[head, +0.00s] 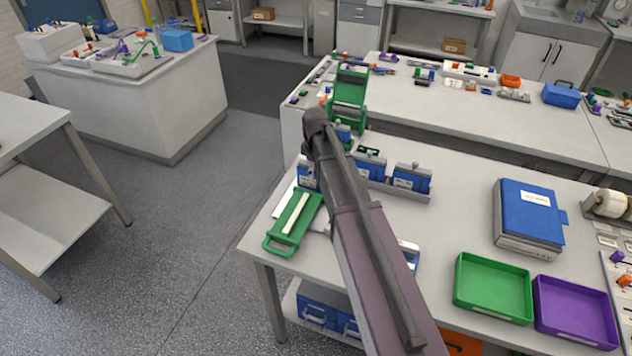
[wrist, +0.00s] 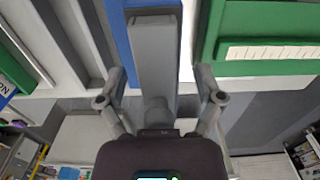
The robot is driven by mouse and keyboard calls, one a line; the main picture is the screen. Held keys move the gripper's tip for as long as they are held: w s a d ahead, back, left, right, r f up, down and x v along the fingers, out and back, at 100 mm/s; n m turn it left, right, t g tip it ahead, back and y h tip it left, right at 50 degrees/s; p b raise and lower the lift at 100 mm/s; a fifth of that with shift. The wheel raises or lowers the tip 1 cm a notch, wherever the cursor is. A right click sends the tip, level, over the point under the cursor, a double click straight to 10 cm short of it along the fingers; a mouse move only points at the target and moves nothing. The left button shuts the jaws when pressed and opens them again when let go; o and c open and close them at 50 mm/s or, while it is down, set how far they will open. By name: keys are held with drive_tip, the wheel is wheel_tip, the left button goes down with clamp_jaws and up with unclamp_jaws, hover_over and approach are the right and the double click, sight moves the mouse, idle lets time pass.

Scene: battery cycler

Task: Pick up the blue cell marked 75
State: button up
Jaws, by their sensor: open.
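Several blue cells with grey tops stand on the near bench in the head view. One cell (head: 308,176) is left of my arm, another (head: 370,161) is just right of it, and a third (head: 411,178) is farther right in a grey holder. Their labels are too small to read, so I cannot tell which is marked 75. In the wrist view my gripper (wrist: 160,82) is open, its fingers on either side of a grey upright part (wrist: 154,55) with blue (wrist: 125,35) beside it. I cannot tell whether they touch it. My arm hides the gripper in the head view.
A green tray with a pale strip (head: 295,222) lies at the bench's left edge; a green stand (head: 349,95) is behind my wrist. A blue binder (head: 530,212), an open green bin (head: 493,287) and a purple bin (head: 577,310) lie right.

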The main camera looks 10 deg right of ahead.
idle(0.5)
clamp_jaws()
